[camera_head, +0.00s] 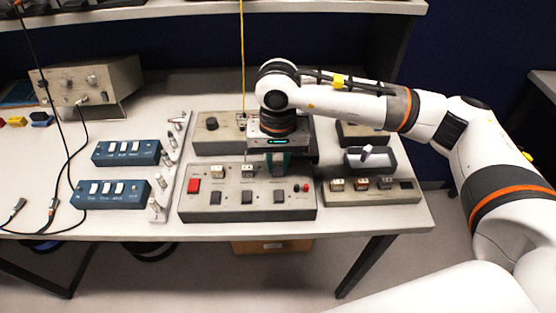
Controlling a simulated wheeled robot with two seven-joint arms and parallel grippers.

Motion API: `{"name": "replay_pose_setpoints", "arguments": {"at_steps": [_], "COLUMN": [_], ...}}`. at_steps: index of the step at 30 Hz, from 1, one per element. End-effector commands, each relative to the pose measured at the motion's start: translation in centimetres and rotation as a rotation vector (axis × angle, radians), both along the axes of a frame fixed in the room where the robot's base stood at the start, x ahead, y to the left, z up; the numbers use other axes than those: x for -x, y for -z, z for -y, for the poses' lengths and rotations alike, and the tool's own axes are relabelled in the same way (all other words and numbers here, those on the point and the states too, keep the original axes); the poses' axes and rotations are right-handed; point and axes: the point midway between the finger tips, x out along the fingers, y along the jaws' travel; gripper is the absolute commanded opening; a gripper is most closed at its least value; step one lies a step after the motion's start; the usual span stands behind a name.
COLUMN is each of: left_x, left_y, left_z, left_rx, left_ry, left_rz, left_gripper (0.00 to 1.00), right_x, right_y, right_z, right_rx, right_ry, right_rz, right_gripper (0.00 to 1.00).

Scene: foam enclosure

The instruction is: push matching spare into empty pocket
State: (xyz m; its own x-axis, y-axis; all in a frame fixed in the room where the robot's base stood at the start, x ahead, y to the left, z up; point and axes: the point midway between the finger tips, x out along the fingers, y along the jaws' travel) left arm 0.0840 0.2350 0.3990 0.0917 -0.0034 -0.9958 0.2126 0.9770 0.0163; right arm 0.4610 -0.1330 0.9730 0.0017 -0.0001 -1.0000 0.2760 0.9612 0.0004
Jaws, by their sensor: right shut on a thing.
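A grey control panel (230,213) lies at the middle front of the bench. Small cream modules (217,172) sit along its back row, another one (247,171) beside the first. My right gripper (278,172) points down over the right part of that row. It is shut on a small module, mostly hidden between its teal fingers; I cannot tell whether the module is seated in a pocket. To the right, a grey holder (375,198) carries several small modules (361,184) and a dark place (406,185) at its right end. My left gripper is out of view.
A red button (193,185) and small red knobs (301,188) are on the panel. A grey box with a knob (211,124) stands behind. Two blue switch boxes (127,152) and a strip of metal fittings (165,190) lie left. A grey box with a light lever (370,160) stands right.

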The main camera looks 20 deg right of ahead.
Motion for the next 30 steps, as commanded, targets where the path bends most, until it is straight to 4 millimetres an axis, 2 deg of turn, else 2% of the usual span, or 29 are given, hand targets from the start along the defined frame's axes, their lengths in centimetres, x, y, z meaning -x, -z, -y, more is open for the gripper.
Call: {"name": "replay_pose_setpoints", "arguments": {"at_steps": [2, 3, 7, 8, 16, 20, 30], "left_x": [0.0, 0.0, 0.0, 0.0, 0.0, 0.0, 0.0], "left_y": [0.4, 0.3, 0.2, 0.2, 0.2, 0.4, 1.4], "left_z": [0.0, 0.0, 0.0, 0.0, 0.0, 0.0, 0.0], "left_rx": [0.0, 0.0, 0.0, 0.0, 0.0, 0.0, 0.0], "left_ry": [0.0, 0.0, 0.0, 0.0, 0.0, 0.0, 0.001], "left_rz": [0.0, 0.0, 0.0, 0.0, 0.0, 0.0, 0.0], "left_gripper": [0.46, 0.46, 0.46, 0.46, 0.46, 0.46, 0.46], "right_x": [0.0, 0.1, 0.0, 0.0, 0.0, 0.0, -0.1], "right_y": [0.4, 0.4, 0.2, 0.2, 0.1, -0.8, -7.7], "right_z": [0.0, 0.0, 0.0, 0.0, 0.0, 0.0, 0.0], "right_rx": [0.0, 0.0, 0.0, 0.0, 0.0, -0.001, -0.002], "right_ry": [0.0, 0.0, 0.0, 0.0, 0.0, 0.0, 0.0], "right_rz": [-0.002, -0.002, -0.002, -0.002, -0.001, 0.001, 0.005], "right_gripper": [0.0, 0.22, 0.43, 0.46, 0.46, 0.46, 0.46]}}
